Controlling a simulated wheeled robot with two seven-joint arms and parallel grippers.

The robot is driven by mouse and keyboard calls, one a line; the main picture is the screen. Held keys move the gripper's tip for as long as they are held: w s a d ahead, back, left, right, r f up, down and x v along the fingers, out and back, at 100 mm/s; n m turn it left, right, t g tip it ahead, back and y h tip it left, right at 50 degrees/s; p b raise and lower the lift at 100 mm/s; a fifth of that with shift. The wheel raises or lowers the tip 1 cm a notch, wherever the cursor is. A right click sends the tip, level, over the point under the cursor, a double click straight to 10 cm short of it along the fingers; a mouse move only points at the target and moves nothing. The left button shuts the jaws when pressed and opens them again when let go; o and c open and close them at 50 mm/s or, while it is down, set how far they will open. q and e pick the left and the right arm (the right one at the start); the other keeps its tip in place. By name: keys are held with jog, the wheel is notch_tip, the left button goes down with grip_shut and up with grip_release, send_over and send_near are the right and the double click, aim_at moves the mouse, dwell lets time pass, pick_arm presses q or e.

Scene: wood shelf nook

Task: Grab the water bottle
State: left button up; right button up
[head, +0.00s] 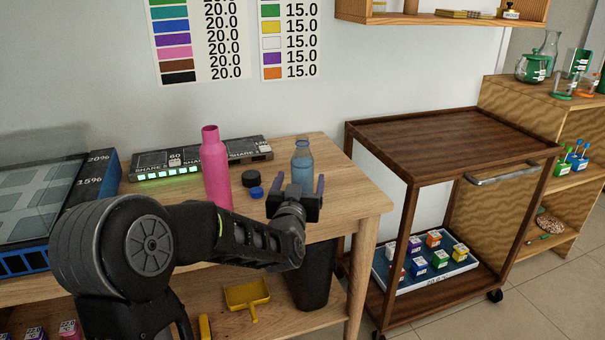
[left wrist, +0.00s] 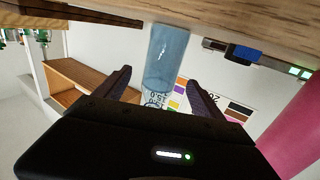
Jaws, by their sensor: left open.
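The water bottle (head: 302,160) is clear and bluish and stands upright on the wooden table. My left gripper (head: 301,188) is open, in front of the bottle in the head view, with one finger showing at each side of it. In the left wrist view the picture is upside down. There the bottle (left wrist: 167,58) shows beyond and between the two open fingers (left wrist: 161,84), with nothing clamped. The lower part of the bottle is hidden by the gripper in the head view. My right gripper does not show.
A pink bottle (head: 215,170) stands left of the water bottle on the table (head: 355,195). A black cap (head: 252,178) and a blue cap (head: 257,192) lie between them. A dark wooden cart (head: 450,140) stands to the right. A dark bin (head: 312,280) is below.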

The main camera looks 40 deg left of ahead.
aim_at(301, 176)
pick_arm(q)
jog(key=shift+x, duration=2.65)
jog(key=shift+s, duration=0.1)
jog(key=shift+c, duration=0.6)
grip_shut()
